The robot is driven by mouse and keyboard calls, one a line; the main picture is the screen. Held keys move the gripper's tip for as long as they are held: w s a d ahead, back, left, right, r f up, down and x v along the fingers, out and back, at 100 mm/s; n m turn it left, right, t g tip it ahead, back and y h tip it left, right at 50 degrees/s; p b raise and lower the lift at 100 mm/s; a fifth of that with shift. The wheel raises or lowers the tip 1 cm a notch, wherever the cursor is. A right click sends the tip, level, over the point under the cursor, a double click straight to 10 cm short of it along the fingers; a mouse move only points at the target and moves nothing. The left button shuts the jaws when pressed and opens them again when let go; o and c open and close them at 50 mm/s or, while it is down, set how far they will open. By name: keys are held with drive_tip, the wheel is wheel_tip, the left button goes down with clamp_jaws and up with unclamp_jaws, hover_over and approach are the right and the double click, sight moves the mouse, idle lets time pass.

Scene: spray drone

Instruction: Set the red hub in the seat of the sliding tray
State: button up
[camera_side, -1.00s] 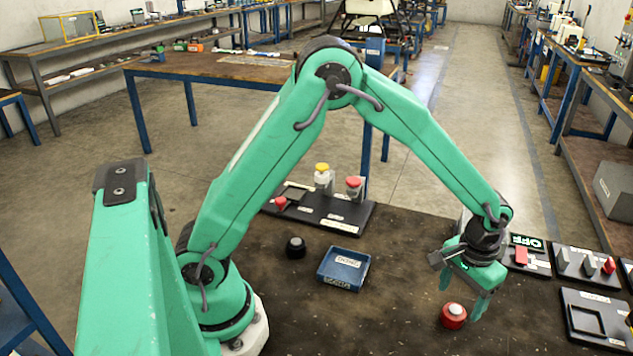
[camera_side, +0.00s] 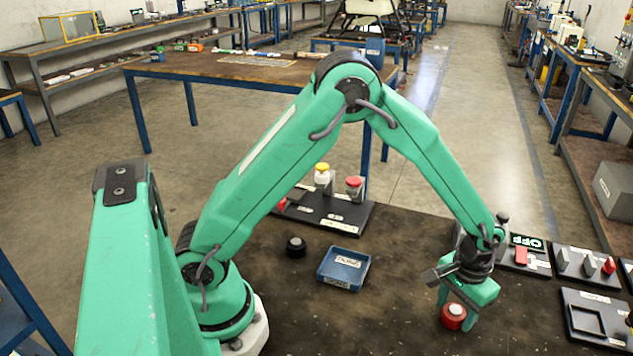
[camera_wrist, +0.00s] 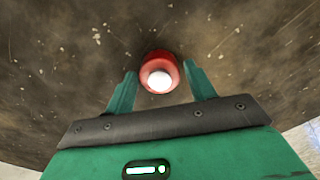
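The red hub (camera_side: 453,322), a short round piece with a pale top, stands upright on the dark bench at the lower right of the side view. It also shows in the wrist view (camera_wrist: 160,72), between and slightly beyond my fingertips. My gripper (camera_side: 458,309) is low over the hub, pointing down, with one finger on each side. The fingers are open, with a visible gap on both sides of the hub in the wrist view (camera_wrist: 160,76). A black plate with a raised square frame (camera_side: 590,335) lies at the right edge; I cannot tell whether it is the sliding tray.
A labelled blue bin (camera_side: 343,268) and a black round knob (camera_side: 296,247) stand left of my gripper. A black panel (camera_side: 350,217) with yellow and red knobs lies behind them. Switch panels (camera_side: 585,264) line the right. The bench between bin and hub is clear.

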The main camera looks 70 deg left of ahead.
sight(456, 311)
drive_tip(key=c, duration=0.8)
drive_tip(key=shift+c, duration=0.2)
drive_tip(key=shift+r, duration=0.1)
drive_tip(key=shift+w+r, duration=0.1)
drive_tip(key=shift+r, duration=0.3)
wheel_tip(456, 311, up, 3)
drive_tip(key=shift+r, duration=0.1)
drive_tip(key=s+d+r, duration=0.6)
drive_tip(key=s+d, duration=0.1)
drive_tip(key=s, duration=0.2)
drive_tip(key=shift+d+r, duration=0.3)
drive_tip(key=shift+r, duration=0.1)
